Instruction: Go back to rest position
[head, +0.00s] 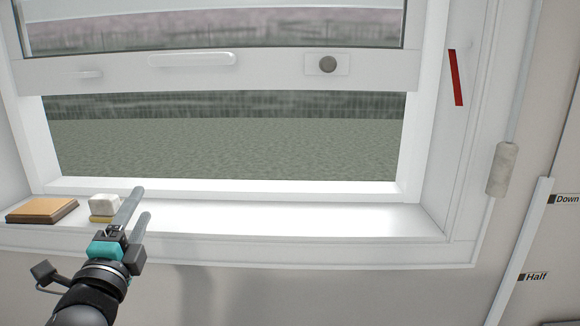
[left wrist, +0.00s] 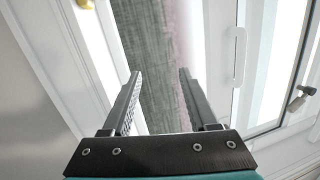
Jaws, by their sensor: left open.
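My left gripper (head: 141,202) is in front of the window sill at the lower left of the head view. Its two fingers are apart, with nothing seen between them. It also shows in the left wrist view (left wrist: 160,74), with the fingers apart and the outdoors behind them. My right gripper is in neither view.
A window sash (head: 280,68) with a white handle (head: 192,60) and a round dark knob (head: 327,64) is raised above an open gap. A wooden block (head: 41,210) and a small white block (head: 104,205) sit on the left of the sill (head: 330,215). A cord weight (head: 502,170) hangs right.

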